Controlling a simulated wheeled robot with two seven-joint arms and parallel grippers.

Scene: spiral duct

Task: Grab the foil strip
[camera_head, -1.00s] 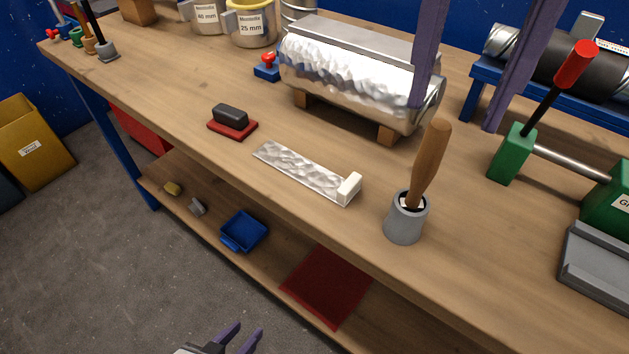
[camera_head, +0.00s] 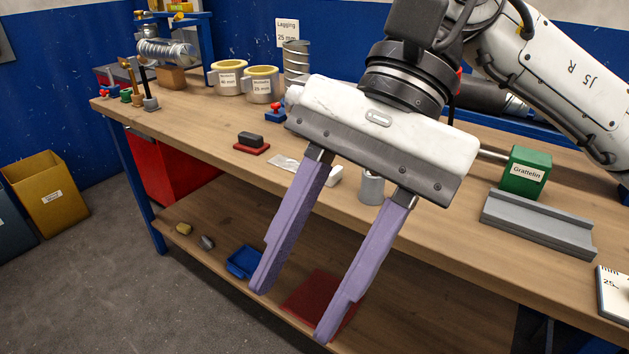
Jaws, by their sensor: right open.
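The foil strip (camera_head: 284,162) lies flat on the wooden workbench (camera_head: 215,159). Only its left end shows, pale and silvery; my right gripper hides its middle. A white block (camera_head: 335,177) at its right end shows between the fingers. My right gripper (camera_head: 291,314) is open and empty, its two long purple fingers spread wide and pointing down and left. It is between the camera and the bench, and its fingertips appear in front of the lower shelf. My left gripper is not in view.
A grey cup (camera_head: 371,188) stands right of the strip, partly hidden by the gripper. A black block on a red base (camera_head: 251,144) sits to the left. A green box (camera_head: 525,171) and a grey channel (camera_head: 538,224) are at right. A blue tray (camera_head: 243,262) is on the lower shelf.

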